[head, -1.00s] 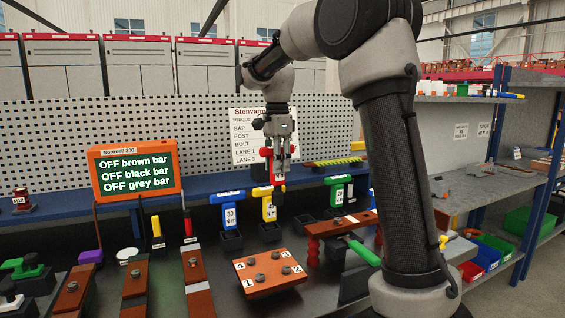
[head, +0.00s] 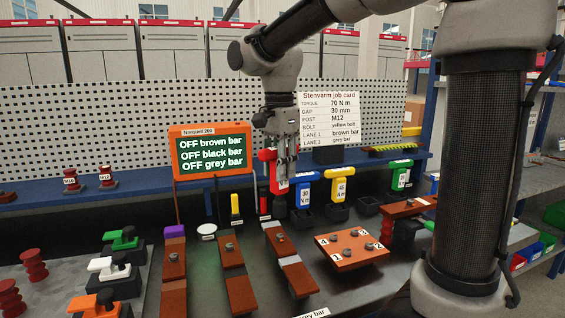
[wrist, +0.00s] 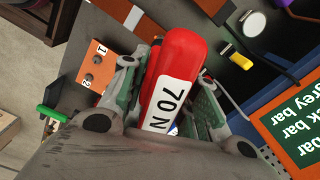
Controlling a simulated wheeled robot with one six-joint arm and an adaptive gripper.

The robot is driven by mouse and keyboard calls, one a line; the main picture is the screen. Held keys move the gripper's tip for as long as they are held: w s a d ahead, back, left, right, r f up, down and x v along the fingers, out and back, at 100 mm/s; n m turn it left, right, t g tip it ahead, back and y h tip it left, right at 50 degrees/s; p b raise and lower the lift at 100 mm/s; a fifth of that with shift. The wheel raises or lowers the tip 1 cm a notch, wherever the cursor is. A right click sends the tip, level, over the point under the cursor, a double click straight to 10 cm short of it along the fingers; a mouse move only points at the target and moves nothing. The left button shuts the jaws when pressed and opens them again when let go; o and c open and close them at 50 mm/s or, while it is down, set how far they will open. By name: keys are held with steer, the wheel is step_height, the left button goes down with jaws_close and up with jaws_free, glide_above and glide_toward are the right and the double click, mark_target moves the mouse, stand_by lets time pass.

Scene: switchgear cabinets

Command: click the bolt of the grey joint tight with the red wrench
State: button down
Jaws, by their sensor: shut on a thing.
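My gripper (head: 286,163) is shut on the red wrench (head: 266,157) and holds it raised in front of the back panel. The wrist view shows the red wrench (wrist: 180,55) between the two fingers (wrist: 163,95), its white label reading "70 N". The grey joint (head: 291,260) lies on the bench below my gripper. It is a brown bar with a grey strip, and its bolt (head: 279,237) stands on the far part. The wrench is well apart from the bolt.
Blue (head: 305,188), yellow (head: 339,187) and green (head: 401,173) wrenches stand behind the numbered plate (head: 350,253). Two other joints (head: 174,262) (head: 232,254) lie left of the grey one. An orange-framed screen (head: 211,150) reads OFF for brown, black and grey bars.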

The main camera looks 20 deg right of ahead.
mark_target(280, 193)
steer(key=shift+f, duration=0.1)
steer(key=shift+f, duration=3.35)
steer(key=shift+m, duration=0.3)
steer(key=shift+m, duration=3.6)
